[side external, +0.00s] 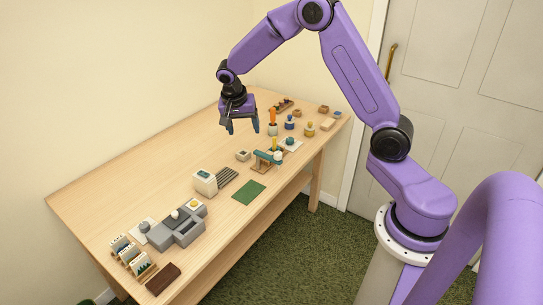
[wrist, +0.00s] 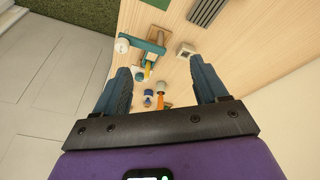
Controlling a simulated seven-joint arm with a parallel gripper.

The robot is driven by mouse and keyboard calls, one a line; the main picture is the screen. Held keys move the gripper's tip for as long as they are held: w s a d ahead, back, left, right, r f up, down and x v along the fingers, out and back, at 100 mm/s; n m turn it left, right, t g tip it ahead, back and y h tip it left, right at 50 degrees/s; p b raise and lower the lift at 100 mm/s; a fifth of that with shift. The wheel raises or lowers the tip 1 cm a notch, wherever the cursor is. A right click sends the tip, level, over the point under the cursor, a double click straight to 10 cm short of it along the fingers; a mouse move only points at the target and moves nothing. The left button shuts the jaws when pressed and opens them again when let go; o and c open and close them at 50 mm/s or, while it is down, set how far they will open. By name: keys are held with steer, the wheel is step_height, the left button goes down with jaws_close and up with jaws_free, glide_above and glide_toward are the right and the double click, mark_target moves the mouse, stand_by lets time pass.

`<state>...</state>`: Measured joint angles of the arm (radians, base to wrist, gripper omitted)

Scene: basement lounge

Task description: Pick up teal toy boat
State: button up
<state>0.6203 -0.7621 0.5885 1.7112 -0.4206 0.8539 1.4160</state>
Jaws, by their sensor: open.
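I cannot make out a clear boat shape. A small teal piece (side external: 290,141) sits on a white pad towards the right edge of the table and may be the toy boat. Beside it is a teal bar (side external: 266,157) on a wooden stand with a white ball at one end; the bar also shows in the wrist view (wrist: 143,45). My gripper (side external: 243,126) is open and empty, above the table with its blue fingers pointing down. In the wrist view the fingers (wrist: 160,67) are wide apart, with small objects visible beyond them.
A thin yellow upright (side external: 274,143) and an orange one (side external: 272,117) rise near the teal pieces. A small blue figure (side external: 290,122) and a yellow one (side external: 310,130) stand nearby. A small pale box (side external: 243,155) is close. The table's left back area is bare.

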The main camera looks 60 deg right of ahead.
steer(key=w+d+f+m+h, duration=0.1)
steer(key=w+d+f+m, duration=0.15)
steer(key=d, duration=0.35)
steer(key=w+d+f+m, duration=0.1)
steer(key=d+f+m, duration=0.25)
steer(key=d, duration=0.25)
glide_toward(271, 152)
steer(key=shift+w+d+f+m+g, duration=0.15)
steer(key=shift+d+f+g, duration=0.05)
steer(key=shift+f, duration=0.3)
steer(key=shift+w+d+f+m+g, duration=0.15)
steer(key=shift+w+d+f+g, duration=0.05)
steer(key=shift+f, duration=0.3)
steer(key=shift+x, duration=3.3)
steer(key=shift+s, duration=0.1)
steer(key=c, duration=1.1)
